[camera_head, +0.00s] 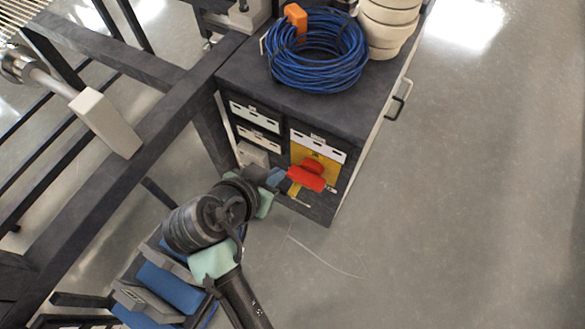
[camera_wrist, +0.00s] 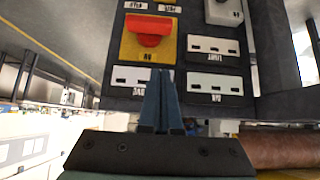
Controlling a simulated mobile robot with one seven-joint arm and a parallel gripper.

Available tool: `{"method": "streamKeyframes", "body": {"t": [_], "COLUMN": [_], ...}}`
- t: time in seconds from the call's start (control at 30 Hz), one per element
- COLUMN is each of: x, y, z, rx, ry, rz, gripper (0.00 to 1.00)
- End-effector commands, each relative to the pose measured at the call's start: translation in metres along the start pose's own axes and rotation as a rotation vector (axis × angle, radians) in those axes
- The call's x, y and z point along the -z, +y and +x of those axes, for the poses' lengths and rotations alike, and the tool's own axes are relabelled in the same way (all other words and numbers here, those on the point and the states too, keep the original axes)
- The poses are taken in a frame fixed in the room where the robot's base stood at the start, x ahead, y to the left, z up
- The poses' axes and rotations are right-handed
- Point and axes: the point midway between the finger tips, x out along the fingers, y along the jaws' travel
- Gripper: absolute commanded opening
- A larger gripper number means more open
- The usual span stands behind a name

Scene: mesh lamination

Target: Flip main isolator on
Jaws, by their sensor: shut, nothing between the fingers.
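The main isolator is a red rotary handle (camera_head: 307,177) on a yellow plate (camera_head: 323,163), low on the front of the dark cabinet (camera_head: 318,211). In the wrist view the red handle (camera_wrist: 150,27) sits on its yellow plate (camera_wrist: 131,48), above the fingers. My gripper (camera_head: 281,180) is just left of the handle in the head view. In the wrist view its blue fingers (camera_wrist: 161,76) are together and empty, with their tips near the lower edge of the yellow plate. I cannot tell whether they touch the panel.
White labelled plates (camera_wrist: 214,82) sit beside the isolator. A blue cable coil (camera_head: 316,50), an orange block (camera_head: 296,18) and stacked cream rings (camera_head: 388,25) rest on the cabinet top. A dark frame (camera_head: 150,110) stands at the left. The floor (camera_head: 480,180) at the right is clear.

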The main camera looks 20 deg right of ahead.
Motion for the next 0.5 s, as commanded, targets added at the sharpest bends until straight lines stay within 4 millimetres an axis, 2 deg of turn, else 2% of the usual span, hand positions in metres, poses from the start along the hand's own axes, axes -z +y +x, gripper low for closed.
{"method": "streamKeyframes", "body": {"t": [0.17, 0.5], "x": [-0.001, -0.001], "y": [0.001, 0.001], "z": [0.021, 0.093], "rx": [-0.003, -0.003], "ry": [-0.001, -0.001], "rz": [0.001, 0.002], "gripper": [0.00, 0.00]}}
